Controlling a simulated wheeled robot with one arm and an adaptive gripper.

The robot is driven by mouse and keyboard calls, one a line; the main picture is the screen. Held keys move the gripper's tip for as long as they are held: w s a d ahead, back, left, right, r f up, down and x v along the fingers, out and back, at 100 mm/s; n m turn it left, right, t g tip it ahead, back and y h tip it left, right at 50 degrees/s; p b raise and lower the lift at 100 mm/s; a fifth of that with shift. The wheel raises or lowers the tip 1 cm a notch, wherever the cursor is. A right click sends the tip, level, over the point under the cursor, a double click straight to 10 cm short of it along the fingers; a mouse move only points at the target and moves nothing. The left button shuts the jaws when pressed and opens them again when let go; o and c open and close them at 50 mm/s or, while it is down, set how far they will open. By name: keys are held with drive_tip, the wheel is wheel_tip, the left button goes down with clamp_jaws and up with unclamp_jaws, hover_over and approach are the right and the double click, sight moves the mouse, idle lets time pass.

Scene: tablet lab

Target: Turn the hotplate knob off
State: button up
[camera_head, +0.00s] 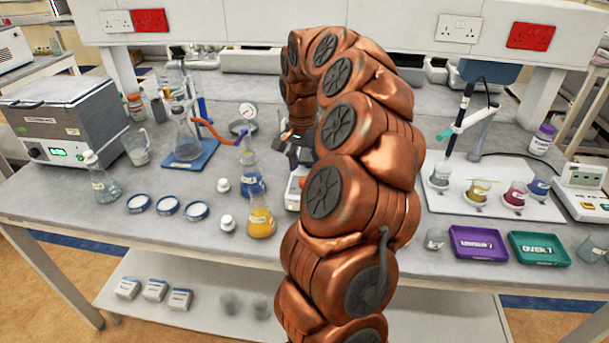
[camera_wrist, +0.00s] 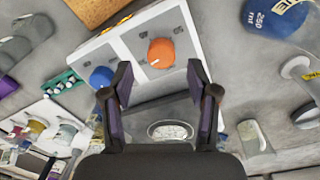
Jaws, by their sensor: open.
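In the wrist view, a white hotplate (camera_wrist: 184,28) with a grey front panel carries a round orange knob (camera_wrist: 161,50) and a blue knob (camera_wrist: 101,77). A small white mark shows on the orange knob's lower edge. My gripper (camera_wrist: 159,76) is open and empty, its two dark fingers spread on either side of the space just below the orange knob. The blue knob lies left of the fingers. In the head view, my gripper (camera_head: 297,150) is over the hotplate (camera_head: 292,193), which my copper-coloured arm mostly hides.
A flask of blue liquid (camera_head: 252,183) and a flask of yellow liquid (camera_head: 261,222) stand just left of the hotplate. A white board (camera_head: 440,205) with several beakers is at right. Purple (camera_head: 478,243) and green (camera_head: 538,248) trays lie near the front edge.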

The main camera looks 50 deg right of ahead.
sight(305, 179)
drive_tip(key=shift+f+p, duration=0.4)
drive_tip(key=shift+f, duration=1.45)
drive_tip(key=c, duration=1.1)
drive_tip(key=shift+a, duration=0.1)
clamp_jaws()
drive_tip(key=shift+f, duration=0.1)
drive_tip(key=shift+b, duration=0.35)
